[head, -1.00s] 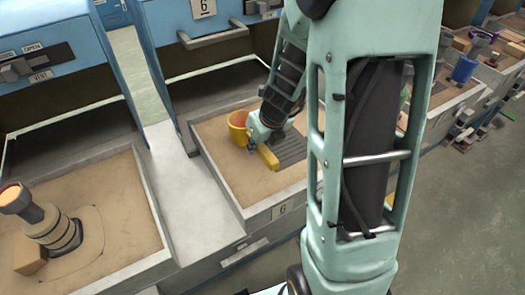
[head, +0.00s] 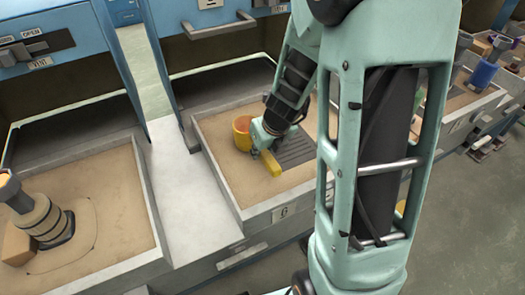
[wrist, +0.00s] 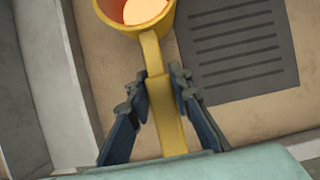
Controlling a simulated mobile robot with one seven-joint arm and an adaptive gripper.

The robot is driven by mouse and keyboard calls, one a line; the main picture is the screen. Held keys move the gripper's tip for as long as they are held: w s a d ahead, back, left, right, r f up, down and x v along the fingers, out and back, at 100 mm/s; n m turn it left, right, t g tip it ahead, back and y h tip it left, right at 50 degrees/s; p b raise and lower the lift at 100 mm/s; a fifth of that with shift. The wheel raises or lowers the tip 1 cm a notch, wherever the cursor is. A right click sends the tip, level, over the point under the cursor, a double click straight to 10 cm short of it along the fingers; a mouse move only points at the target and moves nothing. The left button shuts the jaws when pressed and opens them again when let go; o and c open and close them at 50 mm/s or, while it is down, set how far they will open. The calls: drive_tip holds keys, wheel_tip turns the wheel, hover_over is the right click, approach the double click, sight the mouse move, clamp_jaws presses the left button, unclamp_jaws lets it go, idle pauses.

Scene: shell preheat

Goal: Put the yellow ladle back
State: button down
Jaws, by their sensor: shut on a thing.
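The yellow ladle has a round cup (head: 242,134) with glowing orange contents and a flat handle (head: 270,164). My gripper (head: 258,149) is shut on the handle just behind the cup. In the wrist view my gripper's fingers (wrist: 160,88) press the handle (wrist: 165,108) from both sides, with the cup (wrist: 165,25) beyond them. I cannot tell whether the ladle touches the sand.
A left sand tray (head: 146,208) holds a grey stepped post (head: 42,218) and a tan block (head: 17,244). A pale ledge (head: 180,180) separates the trays. Blue furnace fronts (head: 62,70) stand behind. More trays with a blue cup (head: 483,72) lie at right.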

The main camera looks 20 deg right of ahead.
drive_tip(key=shift+f, duration=0.2)
drive_tip(key=c, duration=1.7)
unclamp_jaws()
drive_tip(key=shift+c, duration=0.2)
drive_tip(key=shift+r, duration=0.2)
drive_tip(key=shift+r, duration=0.3)
drive_tip(key=p+v, duration=0.7)
drive_tip(key=v, duration=0.3)
drive_tip(key=shift+s, duration=0.15)
drive_tip(key=shift+s+r+p, duration=0.3)
drive_tip(key=shift+s+r, duration=0.05)
drive_tip(key=shift+r, duration=0.25)
drive_tip(key=shift+d, duration=0.1)
